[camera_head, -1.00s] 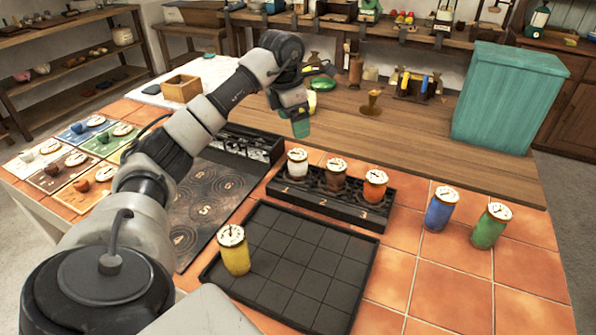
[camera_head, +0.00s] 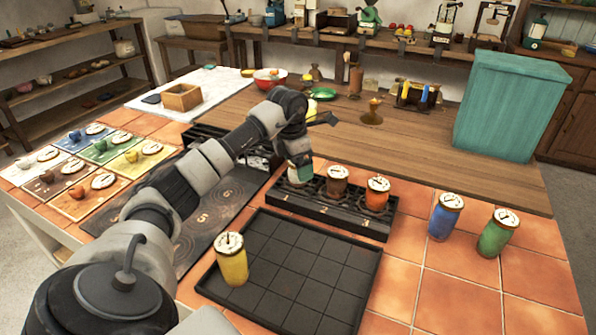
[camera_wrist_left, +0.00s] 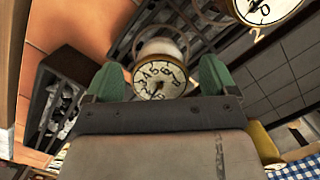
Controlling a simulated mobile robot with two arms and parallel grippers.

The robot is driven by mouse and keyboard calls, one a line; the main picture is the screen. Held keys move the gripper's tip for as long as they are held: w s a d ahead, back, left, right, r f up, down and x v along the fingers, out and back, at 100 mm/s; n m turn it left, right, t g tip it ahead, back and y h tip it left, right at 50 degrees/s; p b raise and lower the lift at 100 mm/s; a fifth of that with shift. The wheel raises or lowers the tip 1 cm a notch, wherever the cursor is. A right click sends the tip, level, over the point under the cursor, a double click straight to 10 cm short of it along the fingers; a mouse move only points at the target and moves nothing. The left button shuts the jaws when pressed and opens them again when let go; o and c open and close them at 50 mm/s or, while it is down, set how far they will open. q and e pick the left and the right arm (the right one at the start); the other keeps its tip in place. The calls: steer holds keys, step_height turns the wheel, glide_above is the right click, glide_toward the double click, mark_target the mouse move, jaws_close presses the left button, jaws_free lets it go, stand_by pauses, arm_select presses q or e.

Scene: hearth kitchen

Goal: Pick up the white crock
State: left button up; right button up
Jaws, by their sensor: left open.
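The white crock (camera_head: 297,178) stands in the first slot of the dark numbered rack (camera_head: 330,208), mostly hidden in the head view behind my left gripper (camera_head: 299,165). My right gripper is not in view.
A brown crock (camera_head: 338,182) and an orange crock (camera_head: 376,192) stand beside it in the rack. A yellow crock (camera_head: 231,260) stands on the black grid tray (camera_head: 300,262). Blue (camera_head: 445,218) and green (camera_head: 497,234) crocks stand on the tiles at right.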

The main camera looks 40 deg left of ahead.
arm_select(q)
steer(key=shift+w+f, duration=0.2)
steer(key=shift+f, duration=0.9)
steer(key=shift+r, duration=0.1)
steer(key=c, duration=1.2)
steer(key=shift+o, duration=0.2)
